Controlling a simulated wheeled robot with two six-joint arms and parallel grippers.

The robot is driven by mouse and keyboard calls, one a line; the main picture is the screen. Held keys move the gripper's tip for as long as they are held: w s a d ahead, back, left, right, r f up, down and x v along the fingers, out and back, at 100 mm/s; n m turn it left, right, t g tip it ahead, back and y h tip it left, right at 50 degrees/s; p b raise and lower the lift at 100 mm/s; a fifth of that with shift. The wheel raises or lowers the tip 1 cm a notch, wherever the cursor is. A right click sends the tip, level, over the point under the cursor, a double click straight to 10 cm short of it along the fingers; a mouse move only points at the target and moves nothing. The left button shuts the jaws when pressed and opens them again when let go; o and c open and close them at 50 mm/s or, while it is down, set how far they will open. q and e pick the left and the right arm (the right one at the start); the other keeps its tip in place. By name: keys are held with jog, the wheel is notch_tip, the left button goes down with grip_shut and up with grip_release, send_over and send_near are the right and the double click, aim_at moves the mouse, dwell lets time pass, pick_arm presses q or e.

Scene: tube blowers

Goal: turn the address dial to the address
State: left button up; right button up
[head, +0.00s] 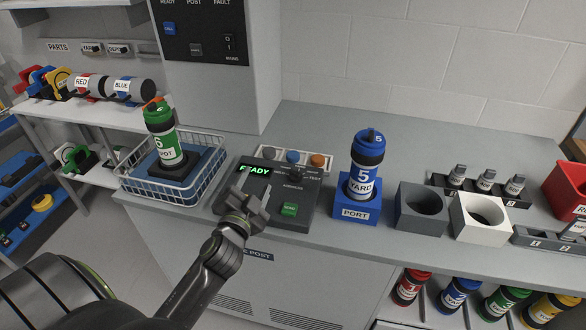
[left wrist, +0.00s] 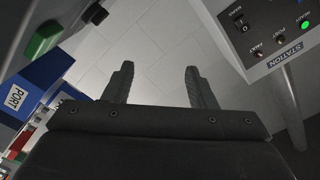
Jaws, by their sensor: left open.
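The dark grey console (head: 275,222) stands on the counter with a lit READY display (head: 255,170) and a green button (head: 289,209). My left gripper (head: 252,194) is over that part, open, fingers pointing away from me. In the left wrist view its two fingers (left wrist: 160,82) are apart with only wall between them. My right gripper is not in view.
Left of the console, a wire basket (head: 180,195) holds a green canister (head: 163,135). Grey (head: 420,208) and white (head: 478,218) sockets stand further right.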

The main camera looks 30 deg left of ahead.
pick_arm(q)
jog(key=w+d+r+m+t+h, duration=0.45)
jog(key=d+r+m+h, duration=0.55)
jog(key=r+m+h, duration=0.4)
jog(key=w+d+m+g+h, duration=0.2)
jog(key=d+m+g+h, duration=0.3)
jog(key=m, duration=0.5)
jog(key=m+g+y+b, duration=0.7)
jog(key=g+y+b, duration=0.45)
jog(key=y, duration=0.25)
send_over(294, 171)
jog(key=s, duration=0.4)
notch_tip(294, 171, down, 13)
jog(key=shift+g, duration=0.5)
jog(key=x, duration=0.8)
jog(key=shift+w+f+p, duration=0.15)
jog(key=shift+f+p, duration=0.05)
jog(key=shift+p, duration=0.2)
jog(key=shift+c, duration=0.2)
